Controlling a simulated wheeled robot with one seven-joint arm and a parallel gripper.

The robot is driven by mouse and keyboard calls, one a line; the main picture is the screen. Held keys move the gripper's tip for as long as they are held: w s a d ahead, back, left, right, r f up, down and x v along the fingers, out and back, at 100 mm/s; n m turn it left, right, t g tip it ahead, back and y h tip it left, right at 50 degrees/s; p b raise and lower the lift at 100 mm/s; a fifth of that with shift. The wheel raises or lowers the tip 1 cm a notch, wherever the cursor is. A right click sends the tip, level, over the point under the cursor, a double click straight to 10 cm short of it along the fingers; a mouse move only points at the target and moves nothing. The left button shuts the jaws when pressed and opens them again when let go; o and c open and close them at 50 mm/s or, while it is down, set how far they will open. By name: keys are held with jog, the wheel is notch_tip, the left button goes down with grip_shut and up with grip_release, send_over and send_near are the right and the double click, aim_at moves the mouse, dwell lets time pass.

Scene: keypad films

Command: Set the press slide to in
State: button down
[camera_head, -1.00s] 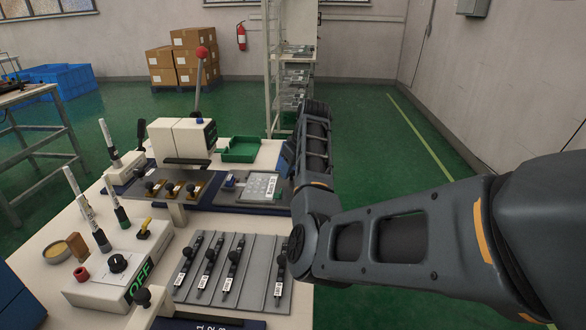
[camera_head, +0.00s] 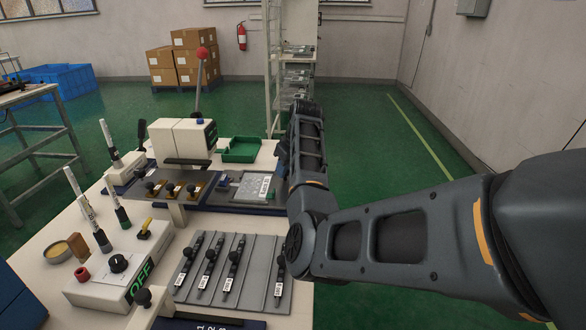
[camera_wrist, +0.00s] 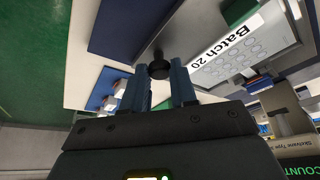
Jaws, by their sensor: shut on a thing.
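The press (camera_head: 178,138) is a white block with a tall lever topped by a red ball. The press slide (camera_head: 228,197) is a grey plate at the press's right front, bearing a film with a white label (camera_head: 252,186). The wrist view shows the film's label, "Batch 20" (camera_wrist: 225,42). My gripper (camera_wrist: 158,78) has its two blue fingers on either side of a black knob (camera_wrist: 159,69) at the slide's edge and is shut on it. In the head view my arm hides the fingers and knob.
A green tray (camera_head: 241,149) stands behind the slide. In front are a grey rack (camera_head: 232,270) with several dark labelled tools and a white control box (camera_head: 118,275) showing "OFF". Floor right of the table is clear.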

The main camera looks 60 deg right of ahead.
jog(key=w, duration=0.1)
jog(key=w+a, duration=0.1)
jog(key=w, duration=0.1)
jog(key=w+a, duration=0.1)
jog(key=w, duration=0.1)
jog(key=shift+w+a, duration=0.15)
jog(key=shift+r, duration=0.1)
jog(key=c, duration=0.9)
grip_release()
jog(key=v, duration=0.7)
jog(key=shift+r, duration=0.3)
